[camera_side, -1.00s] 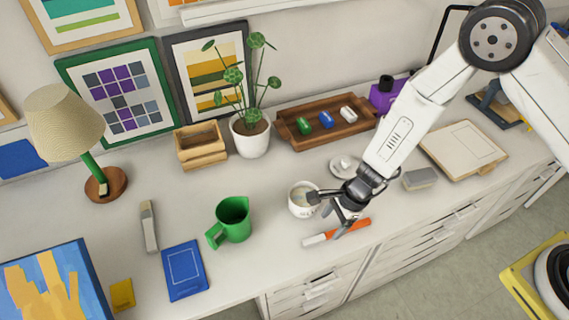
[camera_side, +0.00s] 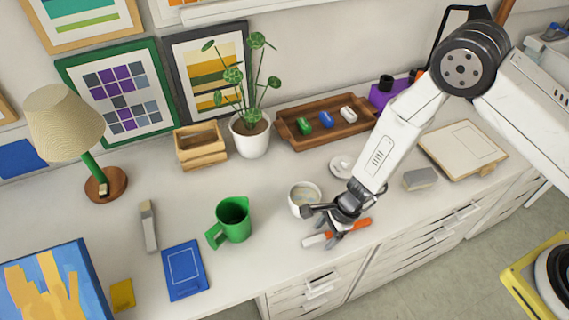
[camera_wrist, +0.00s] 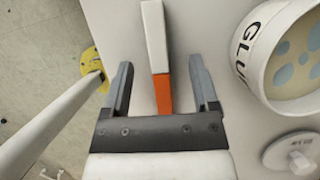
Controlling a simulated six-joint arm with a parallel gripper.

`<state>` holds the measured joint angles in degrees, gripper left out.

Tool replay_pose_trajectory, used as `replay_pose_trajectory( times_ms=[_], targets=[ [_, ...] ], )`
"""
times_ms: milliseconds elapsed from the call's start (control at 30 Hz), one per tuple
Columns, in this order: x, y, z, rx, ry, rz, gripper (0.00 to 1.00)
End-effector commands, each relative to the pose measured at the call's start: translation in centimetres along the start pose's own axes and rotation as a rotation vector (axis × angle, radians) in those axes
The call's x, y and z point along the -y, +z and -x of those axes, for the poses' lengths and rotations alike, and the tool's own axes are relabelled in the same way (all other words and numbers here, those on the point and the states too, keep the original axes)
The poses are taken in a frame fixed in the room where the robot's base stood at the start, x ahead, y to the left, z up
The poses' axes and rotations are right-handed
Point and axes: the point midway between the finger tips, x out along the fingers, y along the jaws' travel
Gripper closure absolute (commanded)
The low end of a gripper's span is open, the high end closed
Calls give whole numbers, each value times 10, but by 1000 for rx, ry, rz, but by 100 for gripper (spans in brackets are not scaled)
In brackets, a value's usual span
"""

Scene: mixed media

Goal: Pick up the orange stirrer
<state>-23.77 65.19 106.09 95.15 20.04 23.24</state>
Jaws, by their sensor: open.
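The orange stirrer (camera_side: 355,226) has an orange part and a white part (camera_side: 315,240) and lies near the front edge of the white counter. My gripper (camera_side: 333,228) is over its middle in the side view and hides part of it. In the wrist view the stirrer's orange part (camera_wrist: 162,92) lies between my two open fingers (camera_wrist: 160,85), with a gap on each side. Its white part (camera_wrist: 154,35) extends past the fingertips. The palm hides the near end of the orange part.
A white glue pot (camera_side: 304,196) stands right behind my gripper; it also shows in the wrist view (camera_wrist: 262,50). A green mug (camera_side: 234,220) stands to the left. A grey-topped block (camera_side: 420,179) lies to the right. The counter's front edge is close to the stirrer.

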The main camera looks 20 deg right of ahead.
Motion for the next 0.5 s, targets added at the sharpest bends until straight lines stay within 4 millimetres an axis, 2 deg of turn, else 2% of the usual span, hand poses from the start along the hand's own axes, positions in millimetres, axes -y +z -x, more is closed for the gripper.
replay_pose_trajectory(
  times_ms=[67,167,300,333,500],
  targets=[
    [0,0,0,0,0,0,24],
    [0,0,0,0,0,0,52],
    [0,0,0,0,0,0,97],
    [0,0,0,0,0,0,100],
    [0,0,0,0,0,0,100]
  ],
)
